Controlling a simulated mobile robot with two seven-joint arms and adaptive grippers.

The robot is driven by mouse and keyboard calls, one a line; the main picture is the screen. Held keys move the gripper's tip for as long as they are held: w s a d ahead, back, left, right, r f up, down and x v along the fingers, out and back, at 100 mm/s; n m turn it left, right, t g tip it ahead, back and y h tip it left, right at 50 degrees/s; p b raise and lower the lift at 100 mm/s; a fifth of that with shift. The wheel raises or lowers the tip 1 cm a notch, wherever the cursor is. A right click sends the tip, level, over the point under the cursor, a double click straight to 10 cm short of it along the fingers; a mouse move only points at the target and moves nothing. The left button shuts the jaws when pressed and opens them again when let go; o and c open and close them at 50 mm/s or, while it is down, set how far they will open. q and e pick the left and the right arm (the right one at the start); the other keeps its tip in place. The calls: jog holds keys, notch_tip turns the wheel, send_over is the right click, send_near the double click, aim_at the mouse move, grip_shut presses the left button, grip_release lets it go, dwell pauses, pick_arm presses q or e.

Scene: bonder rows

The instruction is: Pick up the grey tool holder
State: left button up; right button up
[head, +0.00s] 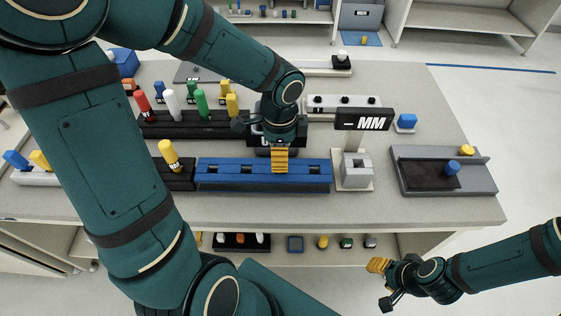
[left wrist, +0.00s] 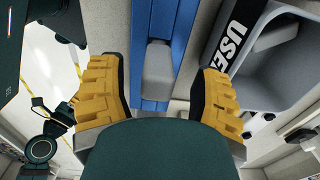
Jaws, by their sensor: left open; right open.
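In the left wrist view a plain grey block, which looks like the grey tool holder (left wrist: 158,66), stands at the blue rack (left wrist: 147,25), between the spread yellow fingers of my left gripper (left wrist: 160,95). Neither finger visibly touches it. In the head view that gripper (head: 280,160) is over the middle of the long blue rack (head: 235,179) and hides the holder. The rack's other visible slots are dark and empty. My right gripper (head: 378,268) is open and empty, off the table's front edge at lower right.
A grey bin (left wrist: 285,60) marked "USE…" stands close to the right finger. Left of the blue rack, a black rack (head: 181,175) holds a yellow-handled tool (head: 168,155). A grey block stand (head: 355,171) with an "MM" sign (head: 363,119) and a grey tray (head: 480,178) are to the right.

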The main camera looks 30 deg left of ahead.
pick_arm(q)
notch_tip(320, 180, down, 4)
jog(key=shift+d+r+b, duration=0.1)
jog(key=shift+r+b, duration=0.15)
jog(key=shift+b, duration=0.25)
jog(key=shift+s, duration=0.1)
grip_shut()
jog(key=shift+r, duration=0.1)
notch_tip(320, 180, up, 9)
jog(key=p, duration=0.3)
jog(key=shift+r, duration=0.5)
